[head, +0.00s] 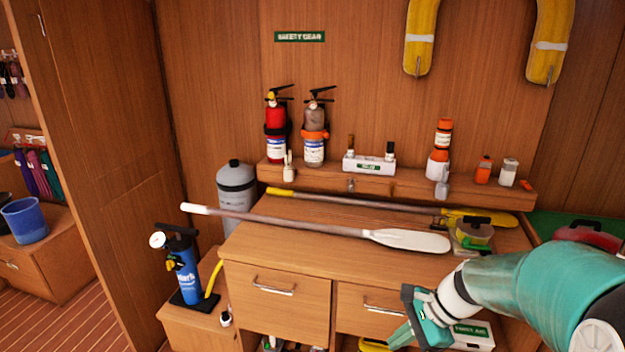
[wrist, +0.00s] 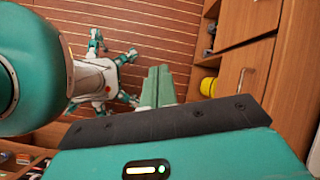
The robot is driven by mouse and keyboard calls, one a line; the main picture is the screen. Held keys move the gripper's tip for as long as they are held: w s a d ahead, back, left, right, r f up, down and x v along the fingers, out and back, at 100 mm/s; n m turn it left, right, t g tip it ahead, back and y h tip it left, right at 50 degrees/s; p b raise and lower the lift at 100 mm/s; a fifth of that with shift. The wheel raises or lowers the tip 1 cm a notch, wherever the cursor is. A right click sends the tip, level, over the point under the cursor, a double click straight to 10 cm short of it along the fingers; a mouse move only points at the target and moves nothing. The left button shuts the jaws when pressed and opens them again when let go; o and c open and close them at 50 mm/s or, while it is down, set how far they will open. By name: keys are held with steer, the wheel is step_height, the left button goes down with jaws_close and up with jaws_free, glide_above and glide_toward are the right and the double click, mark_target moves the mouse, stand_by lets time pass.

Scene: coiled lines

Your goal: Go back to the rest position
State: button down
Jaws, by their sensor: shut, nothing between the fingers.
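My gripper (head: 399,336) is low at the front of the wooden cabinet in the head view, just before the right drawer. My teal and white arm reaches in from the lower right. In the wrist view my gripper (wrist: 158,85) shows its two green fingers side by side, shut with nothing between them. Part of the space below the drawers is hidden behind my arm.
A cabinet (head: 300,255) with two drawers carries a white paddle (head: 410,240) and a yellow one. Extinguishers (head: 314,130) stand on the shelf behind. A blue pump (head: 185,270) stands at left. A first aid box (head: 474,334) is beside my gripper. Plank floor (wrist: 150,30) lies open.

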steer(key=s+a+r+n+t+h, duration=0.2)
steer(key=s+r+n+t+h, duration=0.2)
steer(key=s+r+n, duration=0.8)
steer(key=shift+s+r+n+h, duration=0.3)
steer(key=shift+s+n+h, duration=0.8)
steer(key=shift+n, duration=0.9)
steer(key=shift+w, duration=0.1)
